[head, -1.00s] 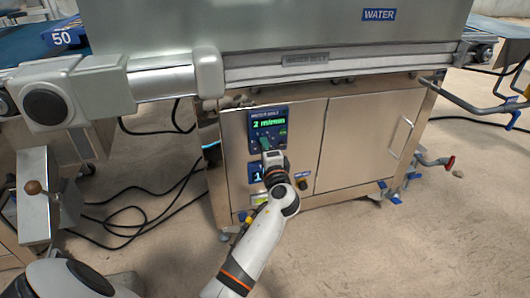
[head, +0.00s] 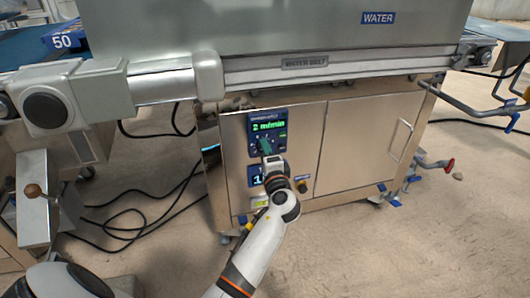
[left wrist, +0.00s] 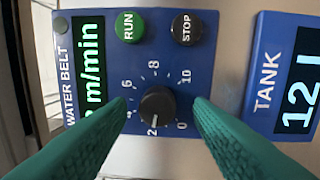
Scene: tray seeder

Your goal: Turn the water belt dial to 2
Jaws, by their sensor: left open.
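The water belt dial (left wrist: 157,104) is a round black knob on a blue panel (head: 282,146). Its white mark points at the 2 in the left wrist view. The green display (head: 269,126) above it reads 2 m/min in the head view. My left gripper (head: 266,149) is open in front of the panel. Its two green fingers lie on either side of the dial in the left wrist view, with gaps between them and the knob. They hold nothing. My right gripper is not in view.
A green RUN button (left wrist: 127,26) and a black STOP button (left wrist: 187,28) are beside the dial. A TANK panel (left wrist: 268,95) is close by. The steel cabinet (head: 355,140) stands under the WATER housing (head: 290,30). Black cables (head: 135,215) lie on the floor.

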